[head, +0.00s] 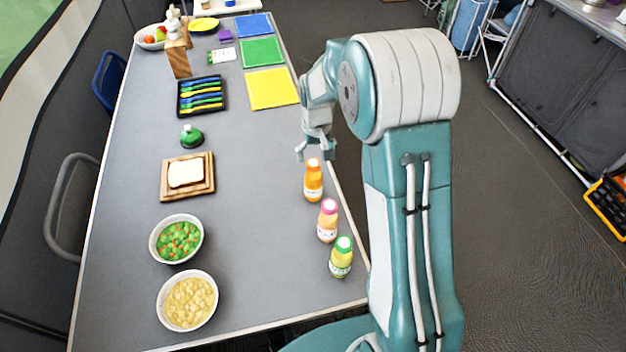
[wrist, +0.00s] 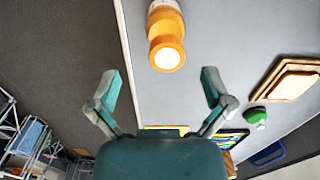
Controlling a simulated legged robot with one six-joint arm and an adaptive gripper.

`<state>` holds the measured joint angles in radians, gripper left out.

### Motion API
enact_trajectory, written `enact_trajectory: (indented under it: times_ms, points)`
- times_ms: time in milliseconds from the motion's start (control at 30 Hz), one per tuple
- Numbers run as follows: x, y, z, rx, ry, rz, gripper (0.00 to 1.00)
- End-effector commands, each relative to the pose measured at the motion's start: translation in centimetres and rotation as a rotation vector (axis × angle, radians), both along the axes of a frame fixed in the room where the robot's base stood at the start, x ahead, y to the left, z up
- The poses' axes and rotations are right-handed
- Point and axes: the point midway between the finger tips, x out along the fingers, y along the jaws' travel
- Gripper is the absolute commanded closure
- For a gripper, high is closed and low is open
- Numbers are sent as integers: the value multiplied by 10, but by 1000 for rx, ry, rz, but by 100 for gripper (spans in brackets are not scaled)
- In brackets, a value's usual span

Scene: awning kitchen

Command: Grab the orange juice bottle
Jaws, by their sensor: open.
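The orange juice bottle (head: 313,182) stands upright near the right edge of the grey table, with an orange body and a pale cap. It also shows at the top of the wrist view (wrist: 167,38), seen cap-first from above. My gripper (head: 307,153) hangs just behind the bottle, over the table's right edge. In the wrist view my gripper's fingers (wrist: 160,82) are spread wide and empty, and the bottle lies beyond their tips, roughly centred between them. I see no contact with the bottle.
A pink-capped bottle (head: 327,221) and a green-capped bottle (head: 341,257) stand in a row in front of the orange one. A cutting board (head: 207,190) with bread and bowls of vegetables (head: 157,256) and pale chunks (head: 161,317) lie left. The table's middle is clear.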

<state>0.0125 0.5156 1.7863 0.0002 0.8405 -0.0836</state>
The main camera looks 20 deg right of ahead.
Motion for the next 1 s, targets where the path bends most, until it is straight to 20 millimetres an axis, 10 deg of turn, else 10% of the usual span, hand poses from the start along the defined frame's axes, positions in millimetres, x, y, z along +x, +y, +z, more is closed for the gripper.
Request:
enact_trajectory:
  times_ms: [800,1000]
  points:
    - [2,6,-68,0,-1,0,0]
    - [2,6,-68,0,-1,0,85]
